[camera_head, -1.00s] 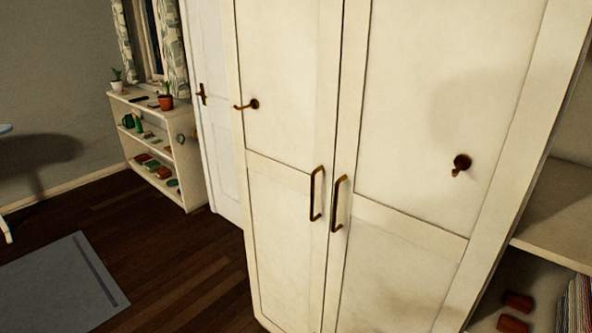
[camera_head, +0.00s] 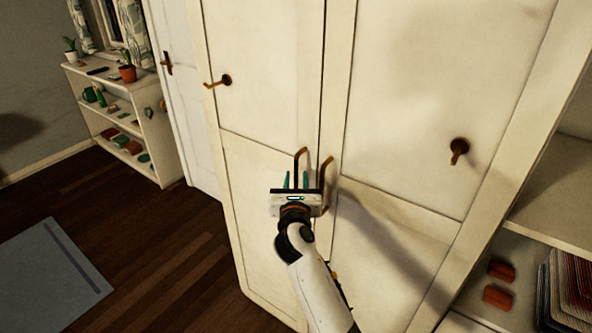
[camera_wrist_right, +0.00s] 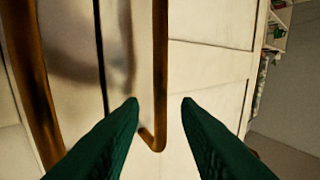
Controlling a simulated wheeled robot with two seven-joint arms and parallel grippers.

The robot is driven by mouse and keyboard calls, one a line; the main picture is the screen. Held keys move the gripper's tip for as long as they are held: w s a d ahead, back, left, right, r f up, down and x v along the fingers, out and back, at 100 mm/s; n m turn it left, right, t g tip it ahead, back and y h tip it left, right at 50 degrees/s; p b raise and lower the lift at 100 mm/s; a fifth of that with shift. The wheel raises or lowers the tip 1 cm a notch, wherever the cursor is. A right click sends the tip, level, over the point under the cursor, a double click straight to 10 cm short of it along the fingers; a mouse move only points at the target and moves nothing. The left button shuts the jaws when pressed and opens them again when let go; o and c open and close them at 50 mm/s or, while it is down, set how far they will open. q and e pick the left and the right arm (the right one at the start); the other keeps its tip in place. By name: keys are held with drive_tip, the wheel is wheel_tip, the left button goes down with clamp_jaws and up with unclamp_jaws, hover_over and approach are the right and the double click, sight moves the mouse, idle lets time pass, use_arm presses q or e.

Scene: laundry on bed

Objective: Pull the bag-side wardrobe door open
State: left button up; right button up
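The wardrobe has a left door (camera_head: 250,180) and a right door (camera_head: 400,240), both shut. No bag is in view, so I cannot tell which is the bag-side door. The left door's bar handle (camera_head: 297,162) and the right door's bar handle (camera_head: 329,172) stand close together at the seam. My right gripper (camera_head: 296,180) is open in front of the left door's handle. In the right wrist view this handle (camera_wrist_right: 160,70) lies between the open green fingers, ungripped; the right door's handle (camera_wrist_right: 32,90) is at the left. My left gripper is not in view.
Brass hooks stick out from the left door (camera_head: 226,80) and right door (camera_head: 459,148). Open shelves (camera_head: 555,222) adjoin the wardrobe's right side. A low bookshelf (camera_head: 150,140) and a white room door (camera_head: 177,100) stand left. The wooden floor (camera_head: 170,255) in front is mostly clear.

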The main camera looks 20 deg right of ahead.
sight(296, 173)
drive_tip(key=shift+x, duration=1.85)
clamp_jaws()
